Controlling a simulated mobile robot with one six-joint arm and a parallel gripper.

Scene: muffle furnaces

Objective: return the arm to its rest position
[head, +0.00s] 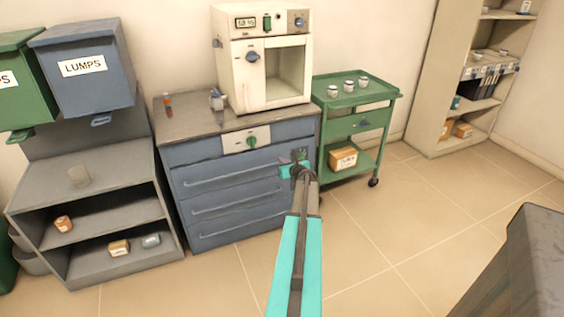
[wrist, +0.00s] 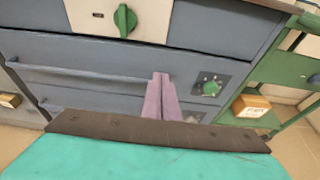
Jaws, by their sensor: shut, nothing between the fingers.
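My gripper (head: 299,158) is at the end of my teal arm, in front of the right side of the blue-grey drawer cabinet (head: 225,183) in the head view. In the wrist view my gripper (wrist: 161,78) shows as two pale purple fingers held together, with nothing between them. The fingers point at the drawer fronts (wrist: 100,82). I cannot tell how far the tips are from the cabinet. The arm reaches up from the bottom middle of the head view and hides part of the floor.
A white furnace (head: 243,75) stands on the cabinet. A green trolley (head: 358,125) with several small cups is to the right, close to my gripper. Grey shelving (head: 85,180) stands left, an open shelf unit (head: 425,80) at the back right. The floor (head: 400,235) right of my arm is clear.

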